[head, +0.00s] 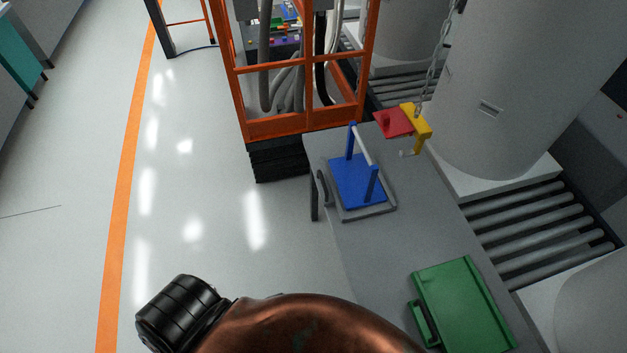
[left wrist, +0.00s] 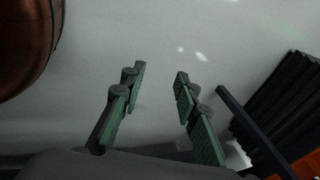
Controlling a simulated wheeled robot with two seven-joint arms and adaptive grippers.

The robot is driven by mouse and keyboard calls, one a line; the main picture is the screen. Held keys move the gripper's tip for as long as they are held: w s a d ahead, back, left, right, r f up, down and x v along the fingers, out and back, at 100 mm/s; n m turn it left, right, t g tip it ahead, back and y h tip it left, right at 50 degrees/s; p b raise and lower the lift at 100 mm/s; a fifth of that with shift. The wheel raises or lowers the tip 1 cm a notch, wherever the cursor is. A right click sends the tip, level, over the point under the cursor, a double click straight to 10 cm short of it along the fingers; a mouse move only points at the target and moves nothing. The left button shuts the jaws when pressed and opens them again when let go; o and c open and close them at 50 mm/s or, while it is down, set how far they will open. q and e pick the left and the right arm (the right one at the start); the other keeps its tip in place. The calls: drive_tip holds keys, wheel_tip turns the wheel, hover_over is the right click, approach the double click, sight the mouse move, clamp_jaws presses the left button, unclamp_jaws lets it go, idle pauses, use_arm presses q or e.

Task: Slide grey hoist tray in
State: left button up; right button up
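The grey hoist tray (head: 385,211) appears to be the shallow grey base under a blue plate with two blue posts and a pale crossbar (head: 362,147). It lies on a grey bench top (head: 400,245) near its left edge. My right gripper is not in view.
A green tray (head: 462,305) lies on the near bench. A chain with a yellow hook (head: 418,122) and red piece (head: 393,122) hangs by the far end. An orange frame (head: 305,125) with black bellows (head: 277,160) stands behind. Tanks and rollers (head: 540,220) are right. The left floor is clear.

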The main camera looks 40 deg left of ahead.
use_arm(q)
drive_tip(key=w+a+r+m+t+y+p, duration=0.1)
drive_tip(key=w+r+m+t+y+p, duration=0.2)
drive_tip(key=w+r, duration=1.25)
drive_tip(key=m+t+y+p, duration=0.2)
drive_tip(key=m+t+y, duration=0.1)
drive_tip(key=m+t, duration=0.4)
approach(323, 181)
drive_tip(key=x, duration=1)
drive_tip(key=shift+f, duration=0.35)
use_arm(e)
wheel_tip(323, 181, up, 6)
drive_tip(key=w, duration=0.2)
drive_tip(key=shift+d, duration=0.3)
use_arm(q)
drive_tip(key=shift+c, duration=0.3)
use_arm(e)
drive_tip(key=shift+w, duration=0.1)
use_arm(q)
clamp_jaws()
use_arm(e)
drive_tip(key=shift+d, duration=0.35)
